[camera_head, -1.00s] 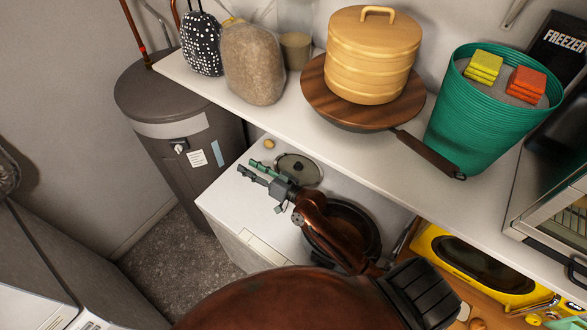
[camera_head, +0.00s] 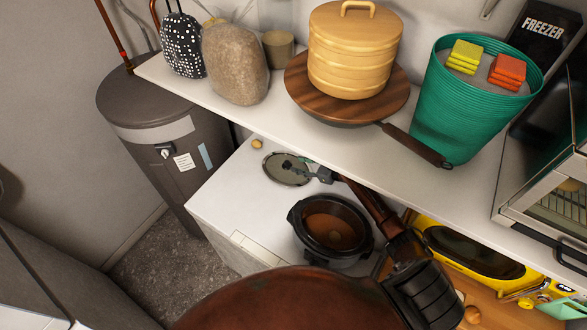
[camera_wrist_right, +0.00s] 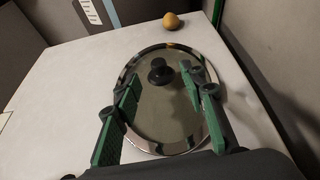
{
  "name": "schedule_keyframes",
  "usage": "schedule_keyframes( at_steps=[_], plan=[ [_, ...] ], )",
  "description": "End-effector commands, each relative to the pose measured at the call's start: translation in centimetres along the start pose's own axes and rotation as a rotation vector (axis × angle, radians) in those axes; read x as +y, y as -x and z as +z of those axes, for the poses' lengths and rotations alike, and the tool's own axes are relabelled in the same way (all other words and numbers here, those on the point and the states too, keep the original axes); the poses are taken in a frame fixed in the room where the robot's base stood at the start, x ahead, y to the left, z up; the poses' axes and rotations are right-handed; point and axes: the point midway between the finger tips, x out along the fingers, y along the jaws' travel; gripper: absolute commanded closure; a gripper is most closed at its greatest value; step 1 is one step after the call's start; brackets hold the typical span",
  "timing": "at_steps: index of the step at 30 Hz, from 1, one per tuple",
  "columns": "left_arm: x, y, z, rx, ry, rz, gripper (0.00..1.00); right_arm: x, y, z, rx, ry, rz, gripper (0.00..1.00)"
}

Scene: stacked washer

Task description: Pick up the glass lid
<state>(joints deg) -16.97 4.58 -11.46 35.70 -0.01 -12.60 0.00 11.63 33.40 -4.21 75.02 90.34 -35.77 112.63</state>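The round glass lid (camera_head: 271,169) with a metal rim and a dark knob lies flat on the white top below the shelf. In the right wrist view the lid (camera_wrist_right: 160,118) lies ahead of the fingers and its black knob (camera_wrist_right: 160,71) stands up beyond the fingertips. My right gripper (camera_head: 298,162) reaches over the lid from the right. It also shows in the right wrist view (camera_wrist_right: 158,80), with its green fingers spread apart on either side of the knob and nothing between them. The shelf edge partly hides the right gripper in the head view. My left gripper is not in view.
A black pot (camera_head: 330,228) stands just in front of the lid. A small yellow-brown round item (camera_head: 257,143) lies behind the lid. The white shelf (camera_head: 250,118) overhangs the area, carrying a pan (camera_head: 345,112), wooden steamer (camera_head: 350,55) and green basket (camera_head: 470,110).

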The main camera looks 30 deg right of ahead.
Motion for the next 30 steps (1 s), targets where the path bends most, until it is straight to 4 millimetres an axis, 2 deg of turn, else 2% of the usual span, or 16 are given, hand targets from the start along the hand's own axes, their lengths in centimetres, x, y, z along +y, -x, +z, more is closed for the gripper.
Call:
schedule_keyframes(
  at_steps=[4,11,21,30],
  plan=[
    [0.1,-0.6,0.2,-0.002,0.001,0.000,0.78,-0.4,-0.5,-0.4,0.005,-0.064,0.005,0.62],
    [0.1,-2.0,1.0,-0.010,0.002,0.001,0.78,-0.2,-2.9,-0.4,0.006,-0.064,0.004,0.62],
    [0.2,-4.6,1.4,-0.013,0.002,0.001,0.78,0.2,-7.2,0.1,0.006,-0.063,0.003,0.62],
    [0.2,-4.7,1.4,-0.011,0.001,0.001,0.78,0.2,-7.6,0.4,0.006,-0.062,0.003,0.62]
  ],
)
